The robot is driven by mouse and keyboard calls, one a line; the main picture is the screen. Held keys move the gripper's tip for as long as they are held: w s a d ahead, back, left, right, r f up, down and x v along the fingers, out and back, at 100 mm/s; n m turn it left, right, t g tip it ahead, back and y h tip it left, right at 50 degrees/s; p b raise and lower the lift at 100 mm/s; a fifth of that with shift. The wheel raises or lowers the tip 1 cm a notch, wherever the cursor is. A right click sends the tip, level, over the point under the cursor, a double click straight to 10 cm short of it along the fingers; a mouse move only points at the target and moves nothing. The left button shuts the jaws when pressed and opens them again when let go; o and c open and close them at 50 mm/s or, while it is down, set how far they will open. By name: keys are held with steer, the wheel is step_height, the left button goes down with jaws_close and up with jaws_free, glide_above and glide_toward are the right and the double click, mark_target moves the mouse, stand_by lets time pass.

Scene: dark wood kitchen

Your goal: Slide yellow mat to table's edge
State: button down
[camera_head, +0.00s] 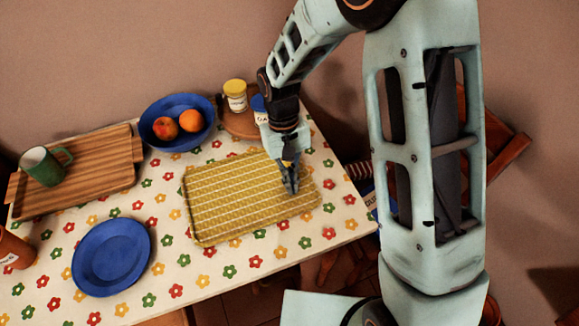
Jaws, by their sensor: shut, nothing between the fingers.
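The yellow mat (235,195) is a patterned, tray-like rectangle. It lies flat on the table's flowered cloth (215,272), near the right end, with a strip of cloth between it and the front edge. My gripper (292,190) is shut and empty, pointing down over the right part of the mat. Its fingertips look to be at or just above the mat's surface; I cannot tell whether they touch it. The gripper and arm hide a little of the mat's right side.
A blue plate (111,257) lies left of the mat. A blue bowl (177,142) with fruit stands behind it. A wooden tray (100,185) with a green mug (42,166) is at left. A yellow-lidded jar (235,96) stands at the back. Cloth in front of the mat is clear.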

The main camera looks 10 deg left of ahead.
mark_target(299, 206)
steer(key=shift+s+d+f, duration=0.1)
steer(key=shift+s+d, duration=0.4)
steer(key=shift+s, duration=0.4)
steer(key=shift+s+d+f, duration=0.1)
steer(key=shift+s+d, duration=0.4)
steer(key=shift+s, duration=0.35)
